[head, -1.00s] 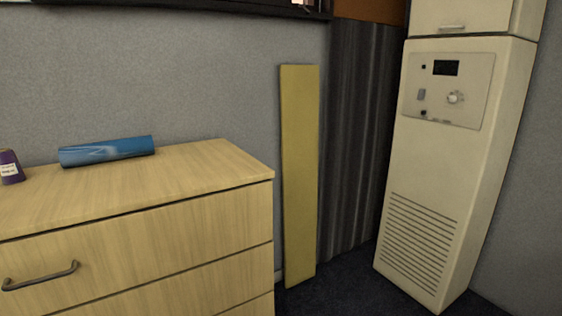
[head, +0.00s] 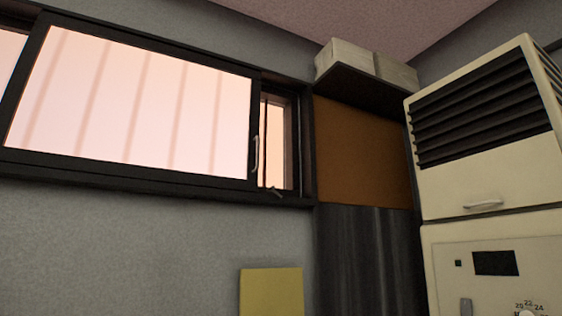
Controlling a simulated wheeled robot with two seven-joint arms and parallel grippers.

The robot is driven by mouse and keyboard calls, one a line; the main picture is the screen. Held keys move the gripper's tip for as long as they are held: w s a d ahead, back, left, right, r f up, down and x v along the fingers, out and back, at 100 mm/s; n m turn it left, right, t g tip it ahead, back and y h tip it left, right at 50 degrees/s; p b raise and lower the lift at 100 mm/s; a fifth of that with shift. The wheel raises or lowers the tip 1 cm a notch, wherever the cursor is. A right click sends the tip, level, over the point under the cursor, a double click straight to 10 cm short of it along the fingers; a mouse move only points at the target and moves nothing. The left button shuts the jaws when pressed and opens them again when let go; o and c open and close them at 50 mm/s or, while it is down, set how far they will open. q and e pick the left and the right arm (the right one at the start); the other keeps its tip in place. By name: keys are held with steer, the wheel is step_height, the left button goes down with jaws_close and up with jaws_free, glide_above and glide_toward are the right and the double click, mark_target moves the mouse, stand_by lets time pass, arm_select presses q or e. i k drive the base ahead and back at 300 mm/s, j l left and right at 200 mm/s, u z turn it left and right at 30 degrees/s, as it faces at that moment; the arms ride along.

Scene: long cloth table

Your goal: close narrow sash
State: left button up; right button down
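A dark-framed window (head: 150,174) runs along the upper left wall in the head view. Its wide sash has a pale pink pane (head: 135,105) and a light upright handle (head: 255,153) on its right edge. To the right of it is a narrow section (head: 277,142), where a slim sash seems to stand ajar with a small lever (head: 275,192) at its bottom. How far it is open I cannot tell. Neither of my grippers is in view.
A tall cream cabinet unit (head: 490,200) with dark louvres stands at the right. A dark shelf (head: 362,88) with pale boxes (head: 345,60) is in the corner above an orange-brown panel (head: 362,150). A yellow board (head: 271,292) leans below the window.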

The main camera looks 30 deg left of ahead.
mark_target(78, 96)
steer(key=i+u, duration=0.25)
steer(key=u, duration=0.15)
steer(key=i+u, duration=0.2)
steer(key=u, duration=0.2)
steer(key=i+l+u, duration=0.25)
steer(key=u, duration=0.15)
steer(key=i+l+u, duration=0.2)
steer(key=u, duration=0.2)
